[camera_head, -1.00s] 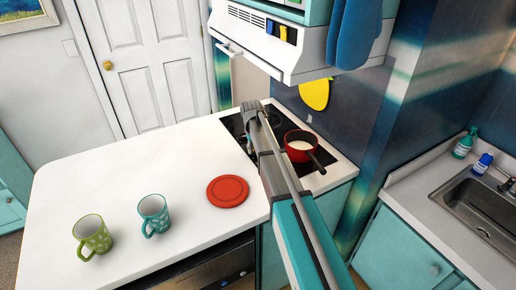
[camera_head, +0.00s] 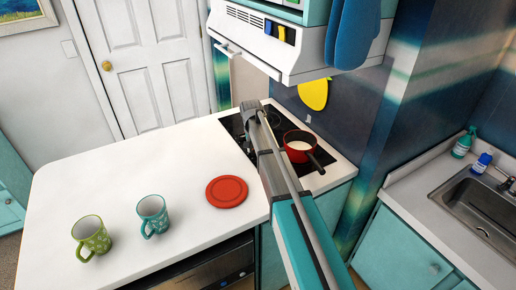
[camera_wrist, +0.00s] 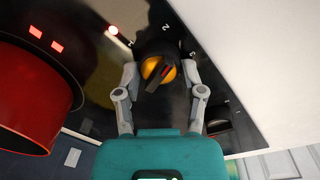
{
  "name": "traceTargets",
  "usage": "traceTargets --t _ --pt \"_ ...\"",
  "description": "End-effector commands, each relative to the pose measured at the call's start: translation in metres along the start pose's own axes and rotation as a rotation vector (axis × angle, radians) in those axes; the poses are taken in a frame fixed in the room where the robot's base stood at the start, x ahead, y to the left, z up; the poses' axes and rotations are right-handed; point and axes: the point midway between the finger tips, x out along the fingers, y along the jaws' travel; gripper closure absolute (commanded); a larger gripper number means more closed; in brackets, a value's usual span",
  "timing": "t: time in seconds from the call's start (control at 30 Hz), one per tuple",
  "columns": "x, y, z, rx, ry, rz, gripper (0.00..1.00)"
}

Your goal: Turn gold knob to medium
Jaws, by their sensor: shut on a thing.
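The gold knob (camera_wrist: 158,68) sits on the black glass cooktop in the wrist view. A dark bar with a red mark crosses its face at a slant. White dial figures stand around its far side. My gripper (camera_wrist: 160,72) has one finger on each side of the knob and is shut on it. In the head view my arm reaches over the cooktop (camera_head: 232,124) and hides the knob and fingertips.
A red pot (camera_head: 299,157) with pale contents stands on the cooktop, close left of my gripper in the wrist view (camera_wrist: 40,105). Another dark knob (camera_wrist: 218,124) is at right. The range hood (camera_head: 300,48) hangs above. A red disc (camera_head: 227,192) and two mugs (camera_head: 152,212) stand on the white counter.

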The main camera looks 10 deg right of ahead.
Motion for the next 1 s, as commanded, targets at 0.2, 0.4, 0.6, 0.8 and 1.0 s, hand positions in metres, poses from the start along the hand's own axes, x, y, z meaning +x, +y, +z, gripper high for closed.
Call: traceTargets --t 0.2,0.4,0.6,0.8,1.0 --pt "0.001 -0.002 0.002 -0.003 -0.004 -0.004 0.96" --pt "0.001 -0.002 0.002 -0.003 -0.003 -0.003 0.13" --pt "0.000 -0.001 0.001 -0.003 -0.002 -0.002 0.13" --pt "0.000 0.000 0.002 -0.003 -0.002 -0.002 0.13" --pt "-0.002 0.008 0.018 -0.021 -0.002 -0.003 0.13"
